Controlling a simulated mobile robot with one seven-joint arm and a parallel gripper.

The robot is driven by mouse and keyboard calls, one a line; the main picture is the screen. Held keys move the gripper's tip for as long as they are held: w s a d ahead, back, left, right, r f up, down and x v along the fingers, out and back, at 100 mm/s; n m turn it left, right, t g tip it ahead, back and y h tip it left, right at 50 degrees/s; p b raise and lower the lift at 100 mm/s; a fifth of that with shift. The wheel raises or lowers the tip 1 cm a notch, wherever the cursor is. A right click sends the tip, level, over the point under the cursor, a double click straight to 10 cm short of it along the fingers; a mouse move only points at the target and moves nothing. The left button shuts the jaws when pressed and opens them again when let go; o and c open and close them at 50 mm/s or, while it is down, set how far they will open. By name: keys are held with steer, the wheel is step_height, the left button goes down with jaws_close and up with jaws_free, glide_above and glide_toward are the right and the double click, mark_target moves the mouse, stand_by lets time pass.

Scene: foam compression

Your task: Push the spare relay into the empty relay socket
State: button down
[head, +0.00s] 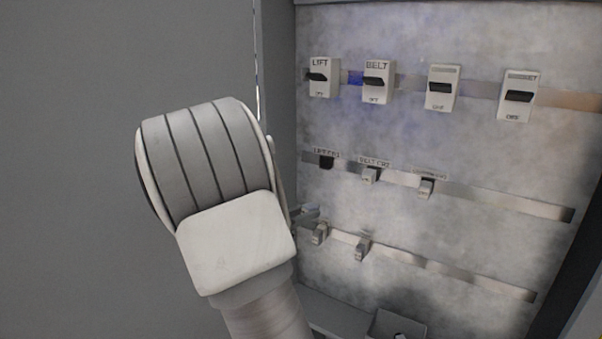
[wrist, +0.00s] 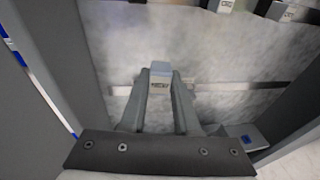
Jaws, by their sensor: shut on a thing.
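My gripper (wrist: 160,78) is shut on a small relay (wrist: 160,70) with a pale label, taken to be the spare. In the head view, the fingertips (head: 308,213) are by the lower rail's left end, mostly hidden behind my wrist. A relay (head: 320,233) shows just below them; I cannot tell whether it is the held one. The empty relay socket (head: 326,162) is the dark block under the LIFT CR1 label, up from the fingers. In the wrist view, the held relay overlaps the lower rail; whether it touches the rail is unclear.
Relays (head: 369,175) and (head: 426,188) sit right of the empty socket on the middle rail. Another relay (head: 361,249) is on the lower rail. Several switches, including LIFT (head: 322,78), line the top. A tray (head: 378,325) is below. The cabinet's left wall (wrist: 60,55) is close.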

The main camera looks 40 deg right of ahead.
step_height(320, 180, up, 8)
steer(key=w+n+t+h+p, duration=0.1)
steer(key=w+n+t, duration=0.1)
steer(key=w+t, duration=0.1)
steer(key=x, duration=0.6)
steer(key=shift+s+d+f+b, duration=0.15)
steer(key=shift+d+f+b, duration=0.05)
steer(key=shift+d+b, duration=0.2)
steer(key=shift+b+x, duration=0.35)
steer(key=shift+x, duration=0.5)
stand_by(0.6)
steer(key=c, duration=0.6)
jaws_free()
steer(key=shift+o, duration=0.2)
steer(key=shift+v, duration=2.95)
steer(key=shift+a, duration=0.15)
